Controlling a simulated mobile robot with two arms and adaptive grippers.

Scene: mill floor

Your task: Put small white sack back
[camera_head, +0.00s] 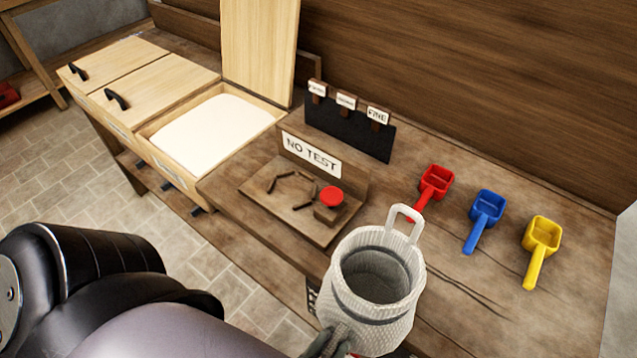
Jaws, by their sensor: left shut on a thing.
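A small white sack (345,287) with an open round mouth and a loop handle at its back stands upright near the front edge of the wooden counter. My left gripper (333,343) is at the sack's lower left side and is shut on it. Much of the gripper is cut off by the bottom edge of the view. I cannot tell whether the sack's base touches the counter. The inside of the sack looks grey and empty. My right gripper is not in view.
Red (437,181), blue (487,207) and yellow (542,235) scoops lie at the right. A "NO TEST" stand (312,155) with a red button (332,196) is behind left. An open bin (160,150) of white powder stands farther left. A black label board (345,130) is at the back.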

